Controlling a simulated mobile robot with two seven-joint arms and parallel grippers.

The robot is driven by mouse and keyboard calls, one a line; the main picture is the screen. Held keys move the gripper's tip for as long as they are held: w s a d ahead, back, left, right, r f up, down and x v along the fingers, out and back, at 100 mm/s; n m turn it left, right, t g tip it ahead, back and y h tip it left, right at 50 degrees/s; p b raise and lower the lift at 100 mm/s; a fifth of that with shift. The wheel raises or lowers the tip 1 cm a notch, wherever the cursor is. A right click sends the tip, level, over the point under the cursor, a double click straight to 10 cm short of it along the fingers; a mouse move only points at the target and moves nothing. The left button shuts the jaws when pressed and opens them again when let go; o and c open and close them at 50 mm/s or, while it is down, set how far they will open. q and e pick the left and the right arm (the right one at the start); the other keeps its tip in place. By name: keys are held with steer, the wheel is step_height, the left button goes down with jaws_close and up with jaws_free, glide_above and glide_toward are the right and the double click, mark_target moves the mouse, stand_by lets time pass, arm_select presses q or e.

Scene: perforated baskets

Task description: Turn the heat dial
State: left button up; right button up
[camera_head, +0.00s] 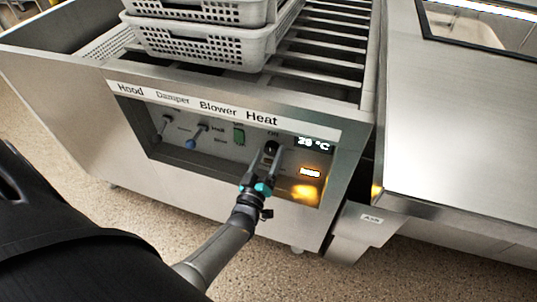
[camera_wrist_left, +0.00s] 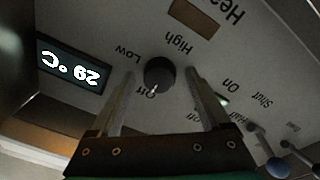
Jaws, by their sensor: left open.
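The heat dial (camera_wrist_left: 160,74) is a round black knob on the grey control panel, with the marks Low, High and Off around it. Its pale pointer is toward Off in the left wrist view. In the head view the dial (camera_head: 271,147) shows dark below the Heat label, between my fingertips. My left gripper (camera_head: 270,156) is open, with one finger on each side of the dial. In the left wrist view the gripper (camera_wrist_left: 160,78) has a visible gap between each finger and the knob. My right gripper is not in view.
A display (camera_head: 313,144) with a °C reading and a lit orange lamp (camera_head: 310,172) are right of the dial. A green switch (camera_head: 239,136), a blue-tipped lever (camera_head: 192,142) and another lever (camera_head: 164,127) are left. White perforated baskets (camera_head: 200,45) stand on rails above.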

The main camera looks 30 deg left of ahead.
arm_select(q)
steer(key=shift+s+d, duration=0.1)
steer(key=shift+s, duration=0.2)
steer(key=p+v, duration=0.3)
steer(key=v, duration=1.1)
steer(key=shift+s, duration=0.3)
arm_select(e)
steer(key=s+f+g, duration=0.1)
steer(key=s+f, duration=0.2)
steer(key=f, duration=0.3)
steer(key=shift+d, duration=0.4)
arm_select(q)
steer(key=shift+f, duration=0.1)
